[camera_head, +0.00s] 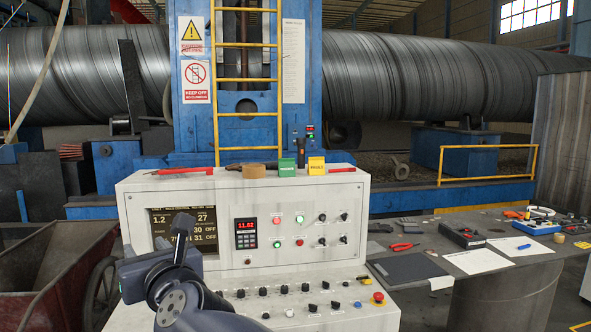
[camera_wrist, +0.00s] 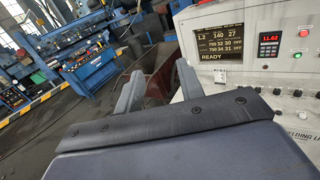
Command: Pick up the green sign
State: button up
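The green sign (camera_head: 287,167) is a small block with faint lettering. It stands on the top ledge of the white control console (camera_head: 350,200), left of a yellow sign (camera_head: 316,165), in the head view. My gripper (camera_wrist: 159,72) shows in the wrist view with its two grey fingers spread apart and nothing between them. In the head view my arm is at the lower left, in front of the console's screen, lower than the green sign and well to its left. The fingers are not clear there. The green sign is not visible in the wrist view.
On the ledge are a tan roll (camera_head: 253,171), a dark upright tool (camera_head: 301,152) and red tools (camera_head: 342,169). A cluttered table (camera_head: 470,285) stands at right. A red cart (camera_head: 40,270) stands at left. A yellow ladder (camera_head: 246,80) rises behind the console.

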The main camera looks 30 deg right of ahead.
aim_at(286, 166)
jog(key=i+l+z, duration=0.35)
jog(key=i, duration=0.3)
jog(key=i+z, duration=0.35)
jog(key=i, duration=0.25)
jog(key=i+j+z, duration=0.15)
jog(key=i+z, duration=0.2)
jog(key=i, duration=0.3)
